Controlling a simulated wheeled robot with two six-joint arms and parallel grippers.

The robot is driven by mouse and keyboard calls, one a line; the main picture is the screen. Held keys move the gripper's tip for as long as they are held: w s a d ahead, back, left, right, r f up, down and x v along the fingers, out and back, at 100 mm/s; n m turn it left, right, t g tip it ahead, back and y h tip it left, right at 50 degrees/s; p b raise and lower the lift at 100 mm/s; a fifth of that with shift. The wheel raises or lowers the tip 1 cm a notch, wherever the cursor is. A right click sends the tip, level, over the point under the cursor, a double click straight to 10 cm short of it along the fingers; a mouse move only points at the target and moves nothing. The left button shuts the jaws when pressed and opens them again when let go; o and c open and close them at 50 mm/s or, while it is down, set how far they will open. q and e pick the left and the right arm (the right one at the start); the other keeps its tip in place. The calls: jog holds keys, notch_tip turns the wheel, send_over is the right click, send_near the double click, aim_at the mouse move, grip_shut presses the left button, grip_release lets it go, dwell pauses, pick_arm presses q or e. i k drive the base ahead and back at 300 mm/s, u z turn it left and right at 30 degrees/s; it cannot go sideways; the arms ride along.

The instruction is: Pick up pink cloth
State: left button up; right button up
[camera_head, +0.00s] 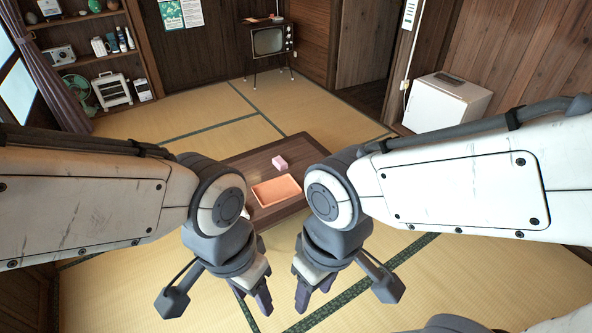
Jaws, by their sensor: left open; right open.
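A small pink thing (281,163), block-like and perhaps the folded pink cloth, lies on the low dark wooden table (229,160) beyond an orange tray (277,191). My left gripper (253,292) and my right gripper (314,291) hang side by side on the near side of the table, pointing down. Both are open and hold nothing that I can see. Both are apart from the pink thing, with the tray between them and it. My arms hide parts of the table's left and right sides.
The tatami floor (190,105) is clear around the table. A television (268,40) on thin legs stands at the back. A white box-shaped cabinet (440,103) stands at the back right. Shelves with several items (95,60) line the back left wall.

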aim_at(279, 163)
jog(key=i, duration=1.2)
jog(key=z, duration=0.45)
jog(key=i, duration=1.7)
jog(key=z, duration=0.25)
